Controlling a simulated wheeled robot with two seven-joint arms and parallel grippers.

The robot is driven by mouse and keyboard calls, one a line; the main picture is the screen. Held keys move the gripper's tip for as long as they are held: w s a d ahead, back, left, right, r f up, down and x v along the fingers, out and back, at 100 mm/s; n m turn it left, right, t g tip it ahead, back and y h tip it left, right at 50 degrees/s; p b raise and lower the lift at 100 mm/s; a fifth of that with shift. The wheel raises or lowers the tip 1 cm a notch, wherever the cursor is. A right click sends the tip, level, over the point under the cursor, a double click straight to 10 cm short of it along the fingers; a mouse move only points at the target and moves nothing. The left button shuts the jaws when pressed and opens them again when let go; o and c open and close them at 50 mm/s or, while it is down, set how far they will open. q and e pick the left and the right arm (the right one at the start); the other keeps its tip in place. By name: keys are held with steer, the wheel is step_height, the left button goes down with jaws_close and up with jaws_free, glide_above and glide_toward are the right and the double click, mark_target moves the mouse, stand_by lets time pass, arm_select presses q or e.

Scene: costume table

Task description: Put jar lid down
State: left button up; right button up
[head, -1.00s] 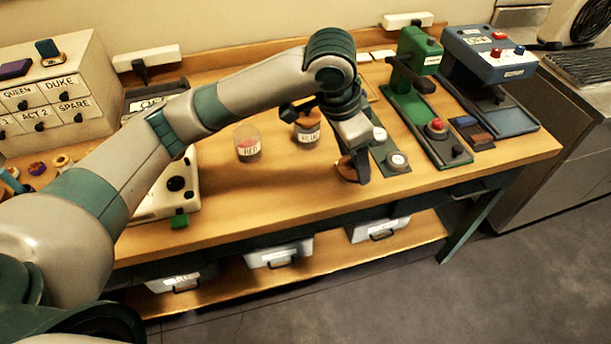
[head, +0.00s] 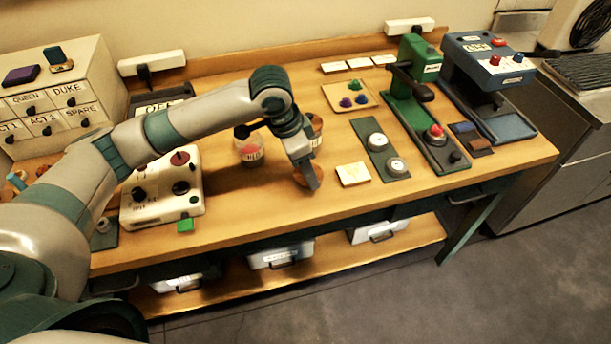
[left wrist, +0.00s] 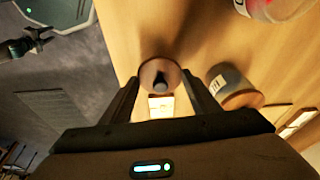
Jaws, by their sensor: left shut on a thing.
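My left gripper (head: 312,186) is low over the middle front of the table, its fingers closed on the brown round jar lid (head: 304,176). In the left wrist view the lid (left wrist: 160,71) sits between the fingertips, its dark knob towards the camera. I cannot tell if its underside touches the table. A clear labelled jar (head: 249,152) with reddish contents stands left of the gripper. A second jar (head: 317,124) stands behind it, mostly hidden by my arm. What looks like my right gripper (left wrist: 28,42) is small at the left wrist view's top left, its jaws unclear.
A white card (head: 353,174) lies just right of the lid. Further right are a dark strip with two round pads (head: 397,166) and a green press (head: 415,70). A white control box (head: 160,205) stands left.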

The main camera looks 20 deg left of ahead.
arm_select(q)
steer(key=shift+f, duration=0.1)
steer(key=shift+f+p, duration=0.6)
steer(key=shift+f, duration=1.3)
steer(key=o, duration=1)
steer(key=shift+f, duration=0.1)
steer(key=b+v, duration=0.1)
steer(key=v, duration=1.1)
steer(key=shift+b, duration=0.4)
